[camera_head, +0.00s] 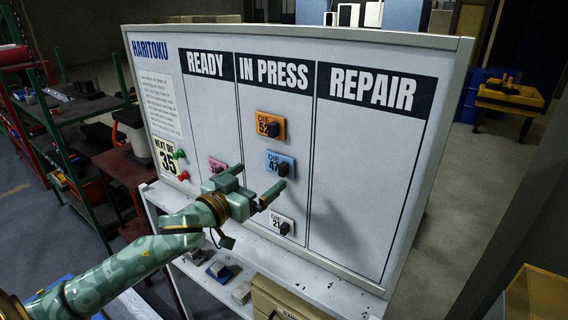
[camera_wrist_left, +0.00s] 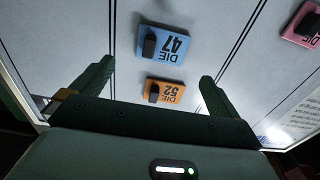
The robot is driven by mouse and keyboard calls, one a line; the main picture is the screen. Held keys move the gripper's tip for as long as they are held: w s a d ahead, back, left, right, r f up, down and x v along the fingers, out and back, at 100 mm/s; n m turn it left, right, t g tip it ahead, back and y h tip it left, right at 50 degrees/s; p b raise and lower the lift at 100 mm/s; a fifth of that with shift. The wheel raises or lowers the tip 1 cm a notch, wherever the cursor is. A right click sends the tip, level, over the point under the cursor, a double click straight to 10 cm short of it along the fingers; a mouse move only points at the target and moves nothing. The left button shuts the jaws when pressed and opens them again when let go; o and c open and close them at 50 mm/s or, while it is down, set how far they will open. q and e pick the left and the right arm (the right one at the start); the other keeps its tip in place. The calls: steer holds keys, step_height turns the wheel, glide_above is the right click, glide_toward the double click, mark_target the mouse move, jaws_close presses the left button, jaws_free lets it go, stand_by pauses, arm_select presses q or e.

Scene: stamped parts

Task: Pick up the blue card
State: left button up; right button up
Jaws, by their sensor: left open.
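The blue card (camera_head: 274,161), marked DIE 47, hangs on the white board (camera_head: 375,180) in the IN PRESS column, with a dark block-shaped grip on its front. The left wrist view shows it upside down (camera_wrist_left: 178,36), just beyond the fingertips. My left gripper (camera_head: 262,179) is open and empty, in front of the board, left of and slightly below the card in the head view. In the left wrist view, its fingers (camera_wrist_left: 157,70) stand wide apart, with the orange card between them. I cannot tell the exact gap to the board. My right gripper is not in view.
An orange card (camera_head: 270,126) hangs above the blue one, and a white card (camera_head: 281,224) below it. A pink card (camera_head: 216,162) in the READY column is partly hidden by my left gripper. The REPAIR column is bare. A shelf with small parts stands below the board.

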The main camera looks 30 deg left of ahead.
mark_target(279, 160)
arm_select(q)
steer(key=w, duration=0.2)
steer(key=w+p, duration=0.1)
steer(key=w, duration=0.3)
steer(key=shift+w+d+r, duration=0.25)
steer(key=shift+w+r, duration=0.05)
steer(key=shift+w, duration=0.1)
steer(key=shift+w+f+p, duration=0.1)
steer(key=shift+w+p, duration=0.1)
steer(key=shift+p, duration=0.1)
steer(key=shift+s+a, duration=0.1)
steer(key=c, duration=1)
